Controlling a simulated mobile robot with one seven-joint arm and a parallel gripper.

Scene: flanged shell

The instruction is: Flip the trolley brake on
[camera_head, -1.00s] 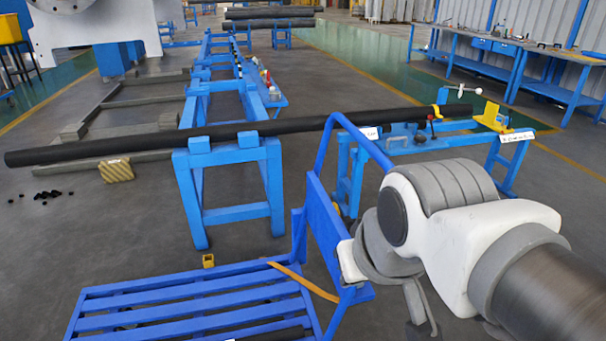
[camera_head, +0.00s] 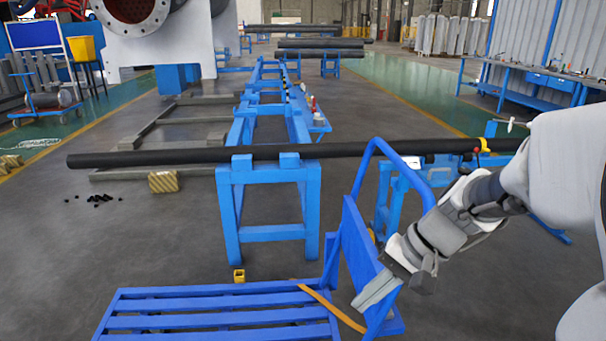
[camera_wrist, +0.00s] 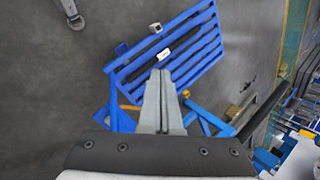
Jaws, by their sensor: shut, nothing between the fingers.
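The trolley (camera_head: 225,306) is a low blue slatted deck with an upright blue panel and a bent tube handle (camera_head: 376,141) at its right end. It also shows in the wrist view (camera_wrist: 195,45), seen from above. An orange curved strip (camera_head: 330,305) lies along the deck near the panel. I cannot tell whether it is the brake, and no brake is clearly visible. My gripper (camera_head: 358,306) is shut and empty, pointing down in front of the upright panel. In the wrist view its fingers (camera_wrist: 160,74) are together, overlapping the trolley's near edge; contact is unclear.
A long black pipe (camera_head: 200,155) rests on a blue stand (camera_head: 268,175) behind the trolley. A small yellow block (camera_head: 239,275) sits on the floor beyond the deck. Another blue stand (camera_head: 388,195) stands behind the handle. Grey floor (camera_head: 90,255) is open at left.

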